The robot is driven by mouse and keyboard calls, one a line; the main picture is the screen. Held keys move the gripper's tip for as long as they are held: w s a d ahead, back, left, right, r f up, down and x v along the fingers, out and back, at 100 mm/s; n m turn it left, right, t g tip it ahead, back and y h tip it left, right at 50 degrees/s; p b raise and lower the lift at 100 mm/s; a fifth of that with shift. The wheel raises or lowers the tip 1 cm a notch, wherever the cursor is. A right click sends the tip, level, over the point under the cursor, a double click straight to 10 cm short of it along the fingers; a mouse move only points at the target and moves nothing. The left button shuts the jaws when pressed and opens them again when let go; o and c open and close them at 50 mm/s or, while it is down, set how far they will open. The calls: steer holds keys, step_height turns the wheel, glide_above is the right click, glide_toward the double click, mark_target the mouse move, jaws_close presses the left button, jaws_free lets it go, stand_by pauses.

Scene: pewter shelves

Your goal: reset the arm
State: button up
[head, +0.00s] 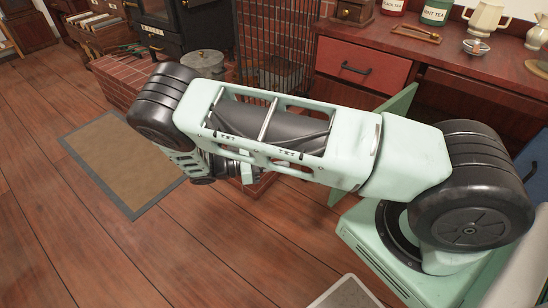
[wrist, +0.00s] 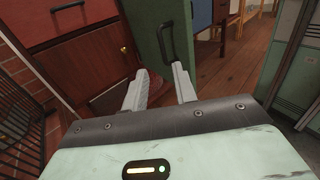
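My arm reaches from my body at the right across the middle of the head view, its elbow at the left, bent back beneath the upper link. My gripper (wrist: 160,74) shows in the wrist view with its two pale fingers apart and nothing clearly held between them. A green panel with a dark handle (wrist: 178,35) stands just beyond the fingertips; whether they touch it I cannot tell. Its edge also shows in the head view as a green panel (head: 398,103) standing out from the counter. In the head view the gripper is mostly hidden behind the arm.
A red drawer (head: 362,68) is in the wooden counter, with jars, a pitcher (head: 487,18) and a small bowl on top. A black stove and a metal pot (head: 204,62) stand on brick at the back. A mat (head: 125,165) lies on the open wooden floor at left.

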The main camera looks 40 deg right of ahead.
steer(key=shift+a, duration=0.1)
stand_by(0.5)
steer(key=s+a+r+m+t+y, duration=0.1)
steer(key=s+a+r+m+y, duration=0.1)
steer(key=s+a+r+y, duration=0.4)
steer(key=s+a+r+m+t+y, duration=0.1)
steer(key=s+a+r+t+y, duration=0.15)
steer(key=a+r+y, duration=0.5)
steer(key=s+a+r+m+t+y, duration=0.2)
steer(key=s+a+r+t+y, duration=0.3)
steer(key=s+r, duration=0.55)
step_height(320, 180, up, 15)
steer(key=s+h+p, duration=0.1)
steer(key=p, duration=1.5)
steer(key=shift+s+a+f+g+h, duration=0.25)
steer(key=shift+a+g+h, duration=0.1)
steer(key=shift+a, duration=0.1)
